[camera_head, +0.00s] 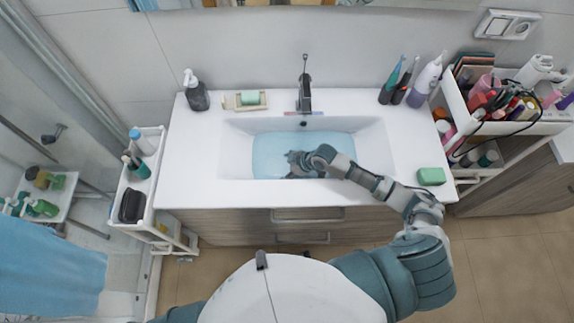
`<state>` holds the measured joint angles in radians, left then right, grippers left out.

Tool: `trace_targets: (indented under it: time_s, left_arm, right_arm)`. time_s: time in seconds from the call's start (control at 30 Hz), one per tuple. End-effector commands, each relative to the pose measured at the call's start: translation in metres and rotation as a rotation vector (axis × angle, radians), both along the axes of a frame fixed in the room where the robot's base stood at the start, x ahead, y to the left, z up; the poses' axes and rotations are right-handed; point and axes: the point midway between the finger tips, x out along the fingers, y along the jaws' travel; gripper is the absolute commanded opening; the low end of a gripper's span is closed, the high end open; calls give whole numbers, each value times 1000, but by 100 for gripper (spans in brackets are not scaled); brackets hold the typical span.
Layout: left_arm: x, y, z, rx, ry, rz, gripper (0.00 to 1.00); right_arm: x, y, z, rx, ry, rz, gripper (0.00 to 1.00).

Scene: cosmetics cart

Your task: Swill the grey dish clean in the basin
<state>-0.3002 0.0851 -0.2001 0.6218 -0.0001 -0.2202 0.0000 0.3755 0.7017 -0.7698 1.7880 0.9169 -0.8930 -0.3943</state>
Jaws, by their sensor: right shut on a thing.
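The white basin (378,150) is set in the white counter and holds pale blue water (268,150). My right arm reaches into it from the right. My right gripper (295,165) is at the water near the basin's front edge and is shut on a small dark grey thing, which looks like the grey dish. The gripper hides most of the dish, so its outline and tilt cannot be told. The dark faucet (304,92) stands behind the basin. My left gripper is out of view.
A green block (431,176) lies on the counter's right front. A soap tray with a green bar (250,98) and a dark pump bottle (196,92) stand back left. Toothbrushes (393,80) stand back right. Carts (133,185) flank the counter; its left front is clear.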

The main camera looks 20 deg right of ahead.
Motion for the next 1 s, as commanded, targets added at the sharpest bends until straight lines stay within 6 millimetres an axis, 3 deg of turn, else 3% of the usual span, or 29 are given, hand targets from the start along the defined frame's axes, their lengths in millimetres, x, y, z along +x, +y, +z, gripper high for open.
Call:
trace_targets:
  time_s: [0.27,0.6,1.0]
  left_arm:
    - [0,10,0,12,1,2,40]
    - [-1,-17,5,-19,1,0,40]
    - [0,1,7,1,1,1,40]
  right_arm:
    - [-2,-8,-4,4,5,-1,32]
    - [1,2,-3,-3,7,-1,32]
    - [0,0,-2,1,3,-1,32]
